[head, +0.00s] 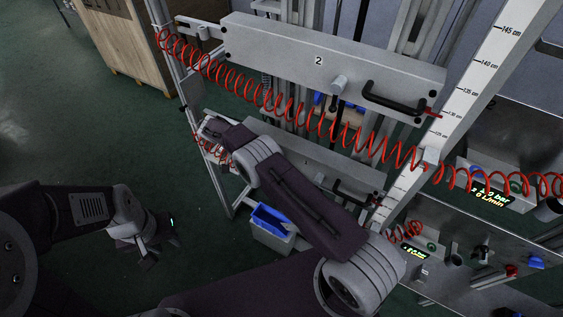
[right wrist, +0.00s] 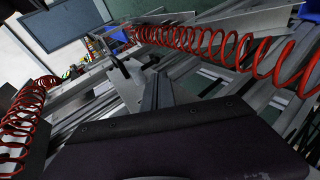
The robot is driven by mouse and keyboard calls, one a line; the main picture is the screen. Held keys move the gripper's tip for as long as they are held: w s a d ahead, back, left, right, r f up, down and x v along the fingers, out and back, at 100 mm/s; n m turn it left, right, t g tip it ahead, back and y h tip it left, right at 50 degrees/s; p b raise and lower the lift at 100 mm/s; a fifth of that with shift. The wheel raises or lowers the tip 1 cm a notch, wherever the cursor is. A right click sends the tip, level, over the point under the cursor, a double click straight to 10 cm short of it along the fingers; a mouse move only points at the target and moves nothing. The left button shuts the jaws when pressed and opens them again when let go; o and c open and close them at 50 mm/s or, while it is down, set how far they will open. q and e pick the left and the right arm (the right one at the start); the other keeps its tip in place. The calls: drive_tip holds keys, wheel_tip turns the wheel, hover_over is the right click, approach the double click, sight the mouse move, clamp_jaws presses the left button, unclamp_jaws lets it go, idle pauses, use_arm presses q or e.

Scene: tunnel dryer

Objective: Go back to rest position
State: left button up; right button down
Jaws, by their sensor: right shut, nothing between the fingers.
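My left gripper (head: 165,240) hangs in free air at the lower left of the head view, above the green floor. It is dark and small there, and I cannot tell whether its fingers are apart. It holds nothing that I can see. My right arm reaches up and left across the middle of the head view, in front of the machine frame. My right gripper (right wrist: 152,85) is shut and empty in the right wrist view, among grey rails. Its fingers are hard to make out in the head view.
A red coiled hose (head: 290,113) spans the frame close to my right arm; coils also flank the right wrist view. A grey beam marked 2 (head: 330,55) with a black handle (head: 395,105) is above. A blue-and-white bin (head: 272,232) stands below. The left floor is open.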

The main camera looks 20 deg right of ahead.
drive_tip(key=shift+a, duration=0.15)
drive_tip(key=shift+w, duration=0.1)
drive_tip(key=shift+r, duration=0.1)
idle(0.4)
drive_tip(key=s+r+n+t+y, duration=0.2)
drive_tip(key=s+n+t+y, duration=0.2)
drive_tip(key=s, duration=0.3)
drive_tip(key=s+d+r+n+t+y, duration=0.1)
drive_tip(key=s+r+n+t+y, duration=0.2)
drive_tip(key=s+n+t+y, duration=0.1)
drive_tip(key=s+n+y, duration=0.1)
drive_tip(key=s+y, duration=0.1)
drive_tip(key=s, duration=0.1)
drive_tip(key=shift+d+r, duration=0.1)
idle(0.6)
